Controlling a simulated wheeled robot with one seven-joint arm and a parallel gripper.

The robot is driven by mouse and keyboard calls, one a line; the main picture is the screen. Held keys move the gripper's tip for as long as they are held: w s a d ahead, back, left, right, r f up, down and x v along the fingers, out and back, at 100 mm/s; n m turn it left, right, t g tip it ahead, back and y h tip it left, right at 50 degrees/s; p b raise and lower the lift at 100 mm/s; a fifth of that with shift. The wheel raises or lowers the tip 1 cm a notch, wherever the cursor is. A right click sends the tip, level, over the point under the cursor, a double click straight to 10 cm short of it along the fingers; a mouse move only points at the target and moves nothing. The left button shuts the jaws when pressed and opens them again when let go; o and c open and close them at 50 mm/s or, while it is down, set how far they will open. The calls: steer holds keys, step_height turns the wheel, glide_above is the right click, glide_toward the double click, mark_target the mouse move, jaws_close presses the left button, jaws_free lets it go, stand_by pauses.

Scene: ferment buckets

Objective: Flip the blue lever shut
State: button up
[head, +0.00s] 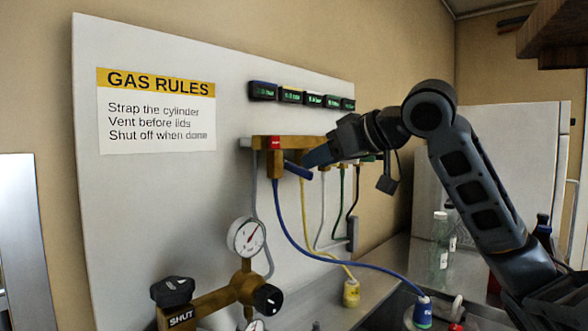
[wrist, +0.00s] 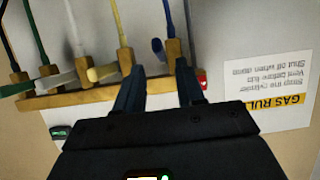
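The blue lever (head: 298,171) sticks out from the first valve on the brass manifold (head: 262,142), pointing outward and slightly down to the right. In the wrist view the lever (wrist: 158,46) shows nearly end-on beside the blue hose (wrist: 169,18). My gripper (head: 312,157) is close to the lever in the head view. In the wrist view my gripper (wrist: 160,68) has its two fingers apart, and the lever's end appears between and just beyond the tips. I cannot tell whether a finger touches it.
Yellow (wrist: 100,72), white (wrist: 60,78) and green (wrist: 16,88) levers sit close along the manifold. A pressure gauge (head: 246,237) and a black knob (head: 172,291) are below left. Hoses hang over the counter. A blue hose connector (head: 423,312) is at lower right.

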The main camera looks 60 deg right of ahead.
mark_target(300, 167)
steer(key=x, duration=0.6)
jaws_close()
stand_by(0.3)
